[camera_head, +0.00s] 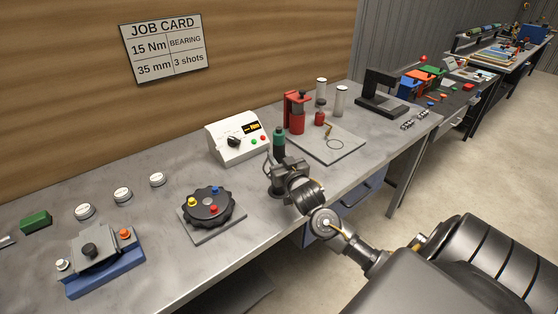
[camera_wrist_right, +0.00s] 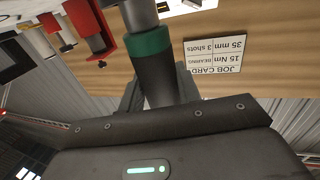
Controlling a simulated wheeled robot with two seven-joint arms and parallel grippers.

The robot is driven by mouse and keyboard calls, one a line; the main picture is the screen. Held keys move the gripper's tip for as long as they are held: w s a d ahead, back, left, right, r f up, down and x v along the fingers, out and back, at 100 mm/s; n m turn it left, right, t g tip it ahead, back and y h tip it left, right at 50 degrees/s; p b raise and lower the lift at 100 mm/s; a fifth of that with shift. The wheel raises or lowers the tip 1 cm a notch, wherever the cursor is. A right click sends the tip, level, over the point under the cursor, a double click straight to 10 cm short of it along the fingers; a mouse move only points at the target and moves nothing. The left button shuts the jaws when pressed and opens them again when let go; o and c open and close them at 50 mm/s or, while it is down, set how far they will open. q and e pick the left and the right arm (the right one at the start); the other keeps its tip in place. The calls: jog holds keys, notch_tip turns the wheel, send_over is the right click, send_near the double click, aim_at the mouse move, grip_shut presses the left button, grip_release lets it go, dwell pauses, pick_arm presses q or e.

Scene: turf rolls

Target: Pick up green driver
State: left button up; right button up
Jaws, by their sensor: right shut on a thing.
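The green driver (camera_head: 279,141) stands roughly upright above the bench, its green and dark body rising from my right gripper (camera_head: 282,166). In the right wrist view the driver (camera_wrist_right: 150,48) shows a grey shaft, a green band and a dark handle, and the gripper is closed around the dark handle. The gripper hides the driver's lower part in the head view. I cannot tell whether the driver touches the bench. My left gripper is not in view.
A white control box (camera_head: 238,143) stands just left of the driver. A red press (camera_head: 296,113) and a pale plate (camera_head: 345,151) are behind and right. A black round dial fixture (camera_head: 208,208) lies front left, and a blue-based fixture (camera_head: 103,275) farther left.

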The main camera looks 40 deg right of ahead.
aim_at(279, 132)
notch_tip(279, 132, up, 10)
jog(key=shift+f+b, duration=0.25)
jog(key=shift+b, duration=0.45)
jog(key=shift+r+p, duration=4.5)
jog(key=shift+p, duration=0.45)
